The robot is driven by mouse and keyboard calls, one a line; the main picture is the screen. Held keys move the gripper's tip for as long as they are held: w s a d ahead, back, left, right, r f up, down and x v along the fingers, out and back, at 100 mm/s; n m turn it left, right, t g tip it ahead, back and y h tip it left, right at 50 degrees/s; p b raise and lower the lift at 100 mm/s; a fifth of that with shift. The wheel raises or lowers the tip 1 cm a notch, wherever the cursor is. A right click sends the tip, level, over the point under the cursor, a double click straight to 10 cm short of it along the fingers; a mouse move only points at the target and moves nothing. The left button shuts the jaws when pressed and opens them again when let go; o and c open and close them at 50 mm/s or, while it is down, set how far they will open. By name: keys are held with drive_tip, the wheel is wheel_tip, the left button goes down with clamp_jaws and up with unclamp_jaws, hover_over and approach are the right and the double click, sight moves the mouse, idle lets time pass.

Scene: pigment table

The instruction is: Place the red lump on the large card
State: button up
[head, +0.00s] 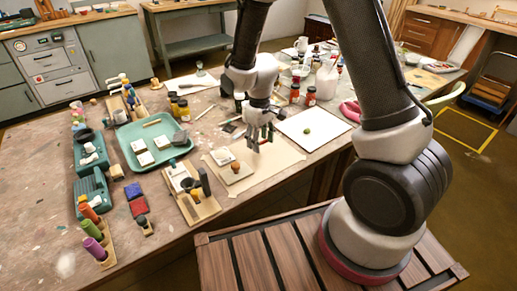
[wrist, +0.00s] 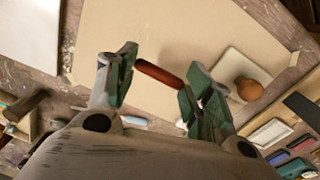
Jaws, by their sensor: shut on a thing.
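A red, elongated lump (wrist: 160,75) is gripped between the fingertips of my gripper (wrist: 155,80) in the wrist view. The beige card also fills the middle of the wrist view (wrist: 180,35), below the fingers. A small pale tile (head: 240,177) with an orange-brown lump (head: 235,167) lies on the beige card; the lump also shows at the right in the wrist view (wrist: 249,90).
A white sheet (head: 325,121) with a green lump (head: 307,130) lies behind and to the right. Jars (head: 311,96) stand beyond. A wooden rack (head: 197,207), a teal tray (head: 128,136) and paint tubes are at the left.

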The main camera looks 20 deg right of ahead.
sight(260, 154)
drive_tip(key=shift+f, duration=1.75)
drive_tip(key=shift+f, duration=0.35)
drive_tip(key=o, duration=0.6)
drive_tip(key=shift+o, duration=0.2)
wheel_tip(260, 154, up, 13)
drive_tip(key=s+d+r+m+t, duration=0.2)
drive_tip(key=s+d+r+m, duration=0.1)
drive_tip(key=s+d+r, duration=0.5)
drive_tip(key=s+d+r+m+t, duration=0.2)
drive_tip(key=s+d+r, duration=0.5)
drive_tip(key=s+r, duration=0.5)
drive_tip(key=shift+s+d+r+m, duration=0.2)
drive_tip(key=shift+s+d+m, duration=0.25)
drive_tip(key=shift+s, duration=0.5)
